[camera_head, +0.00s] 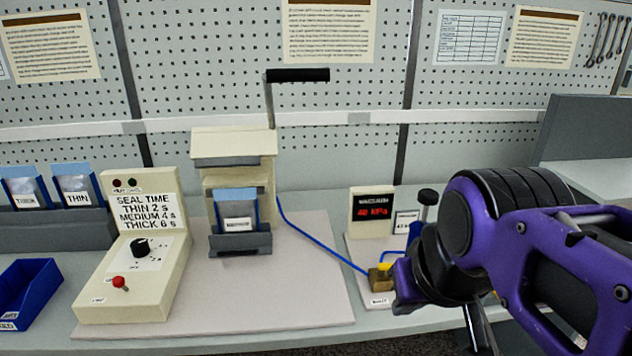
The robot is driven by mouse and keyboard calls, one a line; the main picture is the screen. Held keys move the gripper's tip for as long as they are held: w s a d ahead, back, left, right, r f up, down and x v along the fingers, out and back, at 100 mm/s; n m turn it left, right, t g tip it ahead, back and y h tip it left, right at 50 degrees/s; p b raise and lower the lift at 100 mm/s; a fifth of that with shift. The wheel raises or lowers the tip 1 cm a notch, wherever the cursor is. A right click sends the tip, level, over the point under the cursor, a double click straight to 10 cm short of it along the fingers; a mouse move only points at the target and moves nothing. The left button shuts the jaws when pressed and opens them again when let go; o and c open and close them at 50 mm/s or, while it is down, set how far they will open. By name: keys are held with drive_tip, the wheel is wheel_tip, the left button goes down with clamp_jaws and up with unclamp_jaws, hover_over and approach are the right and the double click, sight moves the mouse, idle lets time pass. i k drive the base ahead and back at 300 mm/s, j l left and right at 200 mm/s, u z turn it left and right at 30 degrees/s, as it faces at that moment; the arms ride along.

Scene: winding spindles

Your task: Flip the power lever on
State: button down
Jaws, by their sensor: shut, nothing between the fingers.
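A small lever with a red tip (119,283) stands on the sloped front of a cream control box (107,309) at the left. A small label beside the lever is too small to read. The box also carries a black dial (145,244) and a sign with seal times. My gripper (480,335) is at the lower right below my purple arm, partly cut off by the bottom edge. It is shut and empty, far to the right of the lever and apart from it.
A cream press with a black-handled crank (298,75) stands behind and right of the box. A blue hose (320,235) runs from it to a small valve (380,277) near a red-lit display (372,205). A blue bin (28,293) stands left. The mat's (270,300) front is clear.

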sight(117, 282)
drive_tip(key=u, duration=1.55)
